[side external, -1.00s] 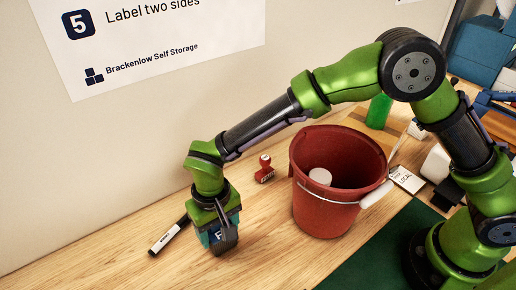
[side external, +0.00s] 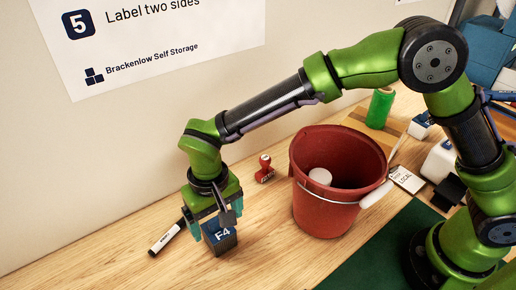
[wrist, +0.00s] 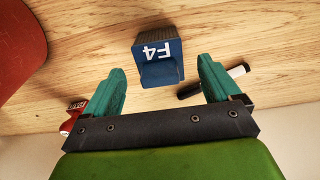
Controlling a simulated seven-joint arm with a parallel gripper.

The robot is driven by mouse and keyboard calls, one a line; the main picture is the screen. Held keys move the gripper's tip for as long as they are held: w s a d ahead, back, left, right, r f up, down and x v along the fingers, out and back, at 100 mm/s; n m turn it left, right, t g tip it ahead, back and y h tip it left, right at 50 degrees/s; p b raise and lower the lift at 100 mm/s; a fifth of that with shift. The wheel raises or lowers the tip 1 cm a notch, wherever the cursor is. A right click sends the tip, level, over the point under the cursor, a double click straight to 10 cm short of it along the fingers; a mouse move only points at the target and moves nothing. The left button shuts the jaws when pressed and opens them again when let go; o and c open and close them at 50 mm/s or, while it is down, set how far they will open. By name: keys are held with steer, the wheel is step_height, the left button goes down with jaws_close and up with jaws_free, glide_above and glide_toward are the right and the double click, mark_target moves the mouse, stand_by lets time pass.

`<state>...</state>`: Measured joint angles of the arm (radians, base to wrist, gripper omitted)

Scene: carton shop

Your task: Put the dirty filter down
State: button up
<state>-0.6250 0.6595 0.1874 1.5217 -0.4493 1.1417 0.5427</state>
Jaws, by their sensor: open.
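The filter (side external: 221,238) is a small dark block with a blue face marked "F4". It sits on the wooden table, left of the red bucket. In the wrist view the filter (wrist: 158,60) lies ahead of the fingertips and between their lines, apart from both fingers. The open fingers also show in the wrist view (wrist: 160,82). Whether the filter is dirty cannot be told.
A red bucket (side external: 322,205) with a white handle stands to the right, a white round thing inside. A black-and-white marker (side external: 166,236) lies left of the filter. A red stamp (side external: 265,169) stands behind. Bare table lies in front.

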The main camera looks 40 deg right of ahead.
step_height(320, 180, up, 7)
steer(key=shift+r, duration=0.2)
steer(key=d+r+t+y, duration=0.1)
steer(key=d+r, duration=0.6)
steer(key=d, duration=0.2)
steer(key=s+d+r+m+t, duration=0.1)
steer(key=s+d+t, duration=0.1)
steer(key=d, duration=0.5)
steer(key=s+d+r+m+t, duration=0.1)
steer(key=s+d+t, duration=0.1)
steer(key=s+d, duration=0.3)
steer(key=s+d+r+m+t+y, duration=0.1)
steer(key=s+d, duration=0.3)
steer(key=d, duration=0.4)
steer(key=shift+s+d+r+m+t, duration=0.2)
steer(key=shift+d+r+m+t, duration=0.2)
steer(key=shift+m+t, duration=0.15)
